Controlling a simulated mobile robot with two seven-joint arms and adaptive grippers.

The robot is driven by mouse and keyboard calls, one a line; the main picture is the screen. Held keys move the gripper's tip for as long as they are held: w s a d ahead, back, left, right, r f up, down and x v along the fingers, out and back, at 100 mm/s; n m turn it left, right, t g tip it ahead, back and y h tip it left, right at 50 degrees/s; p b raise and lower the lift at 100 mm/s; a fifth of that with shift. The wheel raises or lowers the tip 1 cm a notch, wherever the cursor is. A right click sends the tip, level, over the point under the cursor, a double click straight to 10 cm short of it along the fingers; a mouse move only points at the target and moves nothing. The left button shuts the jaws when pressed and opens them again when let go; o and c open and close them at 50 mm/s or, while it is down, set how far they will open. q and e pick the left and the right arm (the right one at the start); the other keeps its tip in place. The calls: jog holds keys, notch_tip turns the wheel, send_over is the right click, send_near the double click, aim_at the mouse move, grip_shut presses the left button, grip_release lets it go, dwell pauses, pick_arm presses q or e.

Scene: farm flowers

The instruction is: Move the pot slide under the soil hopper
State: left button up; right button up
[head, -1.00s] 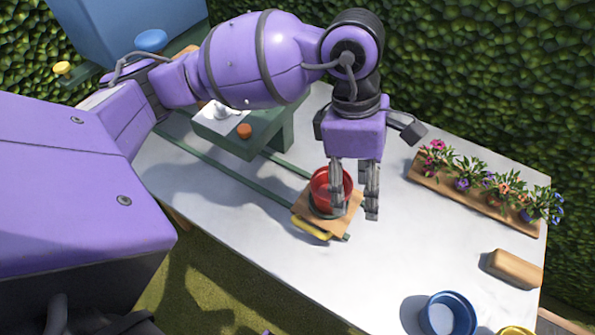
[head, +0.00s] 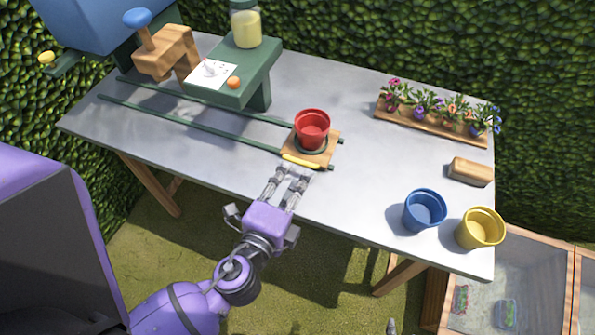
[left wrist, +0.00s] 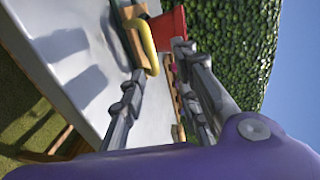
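The pot slide (head: 325,152) is a small wooden plate with a yellow handle (head: 300,161) on its near edge. It sits at the right end of two dark green rails (head: 200,127) and carries a red pot (head: 312,125). The soil hopper (head: 95,25), a large blue box, stands at the top left, partly cut off. My left gripper (head: 284,172) is open and empty at the table's front edge, fingertips just short of the handle. In the left wrist view the handle (left wrist: 145,45) shows beyond and between the open fingers. My right gripper is not in view.
Blue (head: 425,210) and yellow pots (head: 480,228), a wooden block (head: 471,171) and a flower tray (head: 430,125) lie right.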

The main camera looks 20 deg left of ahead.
aim_at(301, 161)
pick_arm(q)
jog(key=shift+y, duration=0.3)
jog(key=shift+w+a+f+p, duration=0.1)
jog(key=shift+w+f+p, duration=0.25)
jog(key=shift+w, duration=0.9)
jog(key=shift+w+a+f+p, duration=0.1)
jog(key=shift+w+f, duration=0.4)
jog(key=shift+w, duration=0.7)
jog(key=shift+w+a+f+p, duration=0.1)
jog(key=shift+w+f+p, duration=0.25)
jog(key=shift+w, duration=0.9)
grip_shut()
